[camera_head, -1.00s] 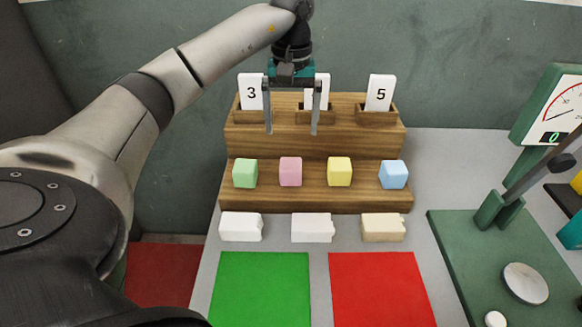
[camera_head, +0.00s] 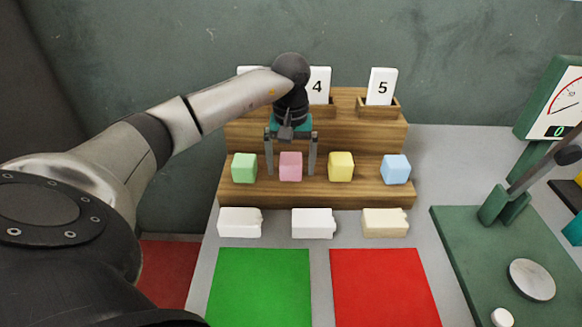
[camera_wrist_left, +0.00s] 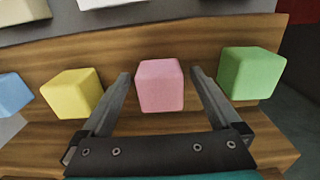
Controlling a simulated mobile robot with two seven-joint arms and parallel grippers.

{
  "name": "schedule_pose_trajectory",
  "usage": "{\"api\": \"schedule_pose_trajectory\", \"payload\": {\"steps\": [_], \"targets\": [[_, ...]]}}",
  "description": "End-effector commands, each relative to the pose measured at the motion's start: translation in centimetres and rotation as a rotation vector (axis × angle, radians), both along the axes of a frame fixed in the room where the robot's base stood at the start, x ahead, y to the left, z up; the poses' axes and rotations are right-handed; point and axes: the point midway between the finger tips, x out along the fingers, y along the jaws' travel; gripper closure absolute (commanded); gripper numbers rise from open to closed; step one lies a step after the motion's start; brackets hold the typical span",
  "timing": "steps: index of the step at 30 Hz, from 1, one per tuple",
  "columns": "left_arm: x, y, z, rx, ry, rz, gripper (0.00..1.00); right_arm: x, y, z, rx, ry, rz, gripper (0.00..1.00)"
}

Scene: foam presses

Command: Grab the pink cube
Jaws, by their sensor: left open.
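The pink cube (camera_head: 290,167) stands on the lower step of the wooden stand, between the green cube (camera_head: 244,168) and the yellow cube (camera_head: 341,167). My left gripper (camera_head: 291,172) is open, with one finger on either side of the pink cube in the head view. In the left wrist view, the pink cube (camera_wrist_left: 160,85) sits centred between the spread fingertips (camera_wrist_left: 160,76), with a gap on each side. I cannot tell exactly how far the fingertips reach down beside it. My right gripper is not in view.
A blue cube (camera_head: 396,169) stands at the right of the same step (camera_head: 317,195). Number cards stand on the upper step behind. Several pale blocks, a green mat (camera_head: 259,288) and a red mat (camera_head: 385,288) lie in front. A green press (camera_head: 490,255) stands at right.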

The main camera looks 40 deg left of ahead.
Motion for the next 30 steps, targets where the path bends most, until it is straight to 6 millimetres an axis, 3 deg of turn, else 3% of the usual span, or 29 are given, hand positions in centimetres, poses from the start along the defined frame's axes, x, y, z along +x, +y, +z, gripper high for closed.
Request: {"api": "schedule_pose_trajectory", "payload": {"steps": [5, 27, 30], "targets": [[0.02, 0.0, 0.01, 0.0, -0.001, 0.0, 0.03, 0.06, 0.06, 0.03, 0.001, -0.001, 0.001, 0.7], [0.03, 0.01, 0.05, 0.001, -0.001, 0.0, 0.85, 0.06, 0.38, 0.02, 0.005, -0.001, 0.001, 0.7], [0.03, 0.01, 0.06, 0.001, -0.001, 0.0, 0.91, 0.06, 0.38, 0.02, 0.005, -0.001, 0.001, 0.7]]}}
